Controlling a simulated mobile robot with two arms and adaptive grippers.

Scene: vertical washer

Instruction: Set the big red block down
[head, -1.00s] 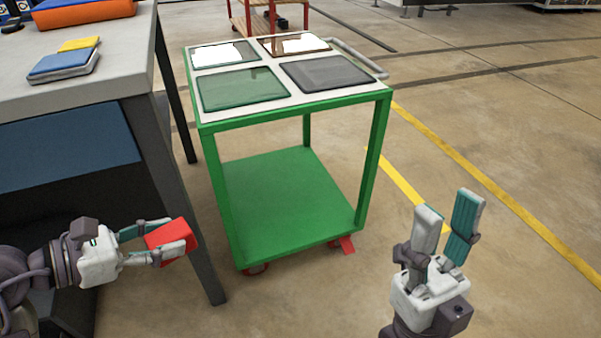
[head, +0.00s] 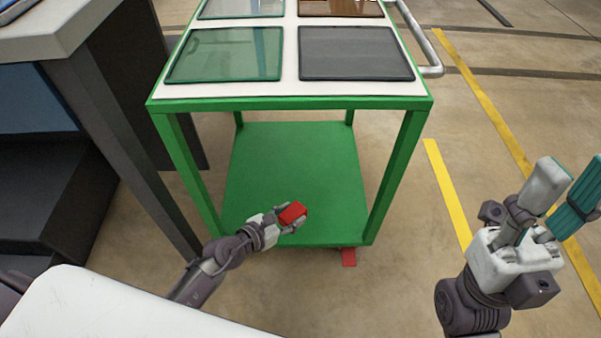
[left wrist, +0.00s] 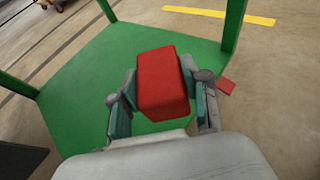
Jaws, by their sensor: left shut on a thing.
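The big red block (head: 292,212) is held between the fingers of my left gripper (head: 289,217). In the left wrist view the red block (left wrist: 162,82) sits between the two teal-padded fingers, with the green lower shelf (left wrist: 85,75) behind and below it. In the head view the block overlaps the front part of the cart's lower shelf (head: 290,165); I cannot tell how high above the shelf it is. My right gripper (head: 560,180) is open and empty at the right, over the floor beside the cart.
The green cart's top (head: 290,92) carries several coloured panels, including a green one (head: 228,55) and a dark grey one (head: 355,53). Cart posts stand at the shelf corners. A grey workbench (head: 60,28) is at the left. The visible shelf is otherwise bare.

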